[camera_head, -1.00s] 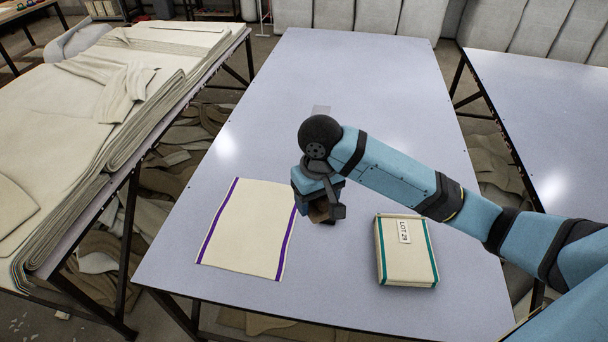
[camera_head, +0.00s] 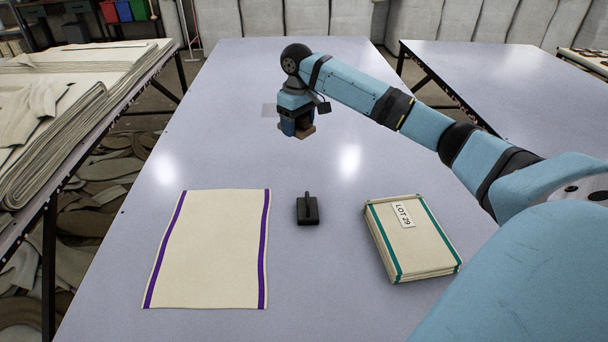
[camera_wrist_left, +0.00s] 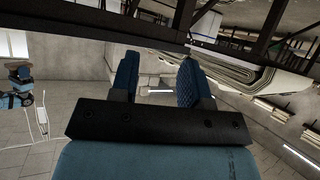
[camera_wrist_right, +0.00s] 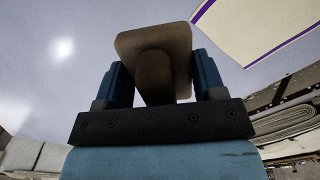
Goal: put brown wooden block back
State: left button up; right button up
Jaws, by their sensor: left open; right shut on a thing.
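In the right wrist view the block (camera_wrist_right: 155,48) shows a flat plate with a rounded grip, and the fingers (camera_wrist_right: 158,85) are shut on that grip. I cannot tell how high above the table it is. My left gripper (camera_wrist_left: 160,85) shows only in the left wrist view, open and empty, away from the table top.
A cream cloth with purple edges (camera_head: 212,250) lies flat on the table (camera_head: 330,300). A black handled tool (camera_head: 308,210) stands beside it. A stack of folded cloth labelled LOT 29 (camera_head: 410,240) lies to the right. The table's far end is clear.

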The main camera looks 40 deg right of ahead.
jog(key=d, duration=0.2)
jog(key=b, duration=0.1)
jog(key=shift+w+d+f, duration=0.25)
jog(key=shift+d+f, duration=0.05)
jog(key=shift+d, duration=0.1)
jog(key=b, duration=0.4)
send_over(305, 184)
notch_tip(305, 184, down, 14)
jog(key=shift+w+d+r, duration=0.1)
jog(key=shift+r, duration=0.15)
jog(key=shift+f, duration=0.8)
notch_tip(305, 184, down, 3)
jog(key=shift+f+b, duration=0.1)
jog(key=shift+b, duration=0.4)
jog(key=shift+f, duration=0.75)
jog(key=o, duration=0.6)
jog(key=shift+f, duration=0.1)
jog(key=o, duration=0.3)
pick_arm(q)
jog(key=shift+w+d+r+t+h, duration=0.35)
jog(key=shift+w+d+t+h, duration=0.1)
jog(key=shift+d+t, duration=0.15)
jog(key=shift+w+d+r+t+h, duration=0.35)
jog(key=shift+w+d+t, duration=0.1)
jog(key=shift+d+t, duration=0.1)
